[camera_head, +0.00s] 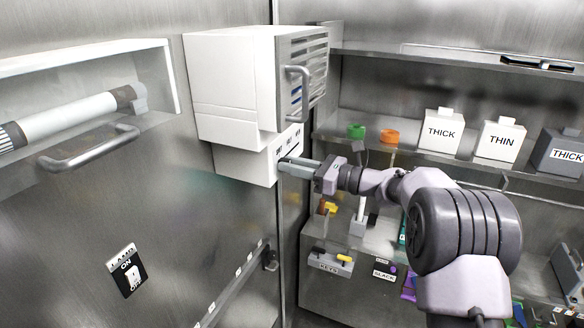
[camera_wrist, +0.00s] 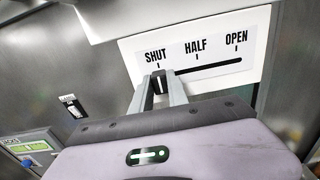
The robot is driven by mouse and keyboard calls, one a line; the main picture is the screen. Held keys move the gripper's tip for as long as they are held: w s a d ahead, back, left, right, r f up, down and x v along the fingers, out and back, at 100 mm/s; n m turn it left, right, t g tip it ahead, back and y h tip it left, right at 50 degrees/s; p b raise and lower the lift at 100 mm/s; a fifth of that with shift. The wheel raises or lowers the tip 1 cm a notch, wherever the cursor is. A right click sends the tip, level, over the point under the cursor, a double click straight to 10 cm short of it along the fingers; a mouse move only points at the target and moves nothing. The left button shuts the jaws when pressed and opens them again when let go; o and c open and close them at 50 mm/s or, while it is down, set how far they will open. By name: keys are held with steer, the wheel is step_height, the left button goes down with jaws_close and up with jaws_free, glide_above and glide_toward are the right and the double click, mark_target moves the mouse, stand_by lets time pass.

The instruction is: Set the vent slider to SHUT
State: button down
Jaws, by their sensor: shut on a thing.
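The vent slider panel (camera_wrist: 201,50) is a white plate with a black slot and the marks SHUT, HALF and OPEN. It sits on the lower front of the white wall box (camera_head: 234,85). The slider knob (camera_wrist: 159,76) is at the left end of the slot, under the SHUT mark. My gripper (camera_wrist: 159,83) is shut on the knob, with one finger on each side of it. In the head view my gripper (camera_head: 287,166) reaches the box's lower front from the right. The fingers hide part of the knob.
A grey handle (camera_head: 300,90) sticks out from the louvred front above the panel. A shelf at the right holds blocks marked THICK (camera_head: 441,131) and THIN (camera_head: 499,138). A lamp switch (camera_head: 130,270) is on the left wall, below a long handle (camera_head: 90,147).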

steer(key=c, duration=1.6)
jaws_free()
steer(key=shift+s+f, duration=0.1)
steer(key=shift+f, duration=0.05)
steer(key=o, duration=0.3)
steer(key=shift+s+a, duration=0.1)
steer(key=shift+s, duration=0.05)
steer(key=b+v, duration=0.3)
steer(key=v, duration=1.4)
steer(key=shift+d+r, duration=0.2)
steer(key=shift+d, duration=0.05)
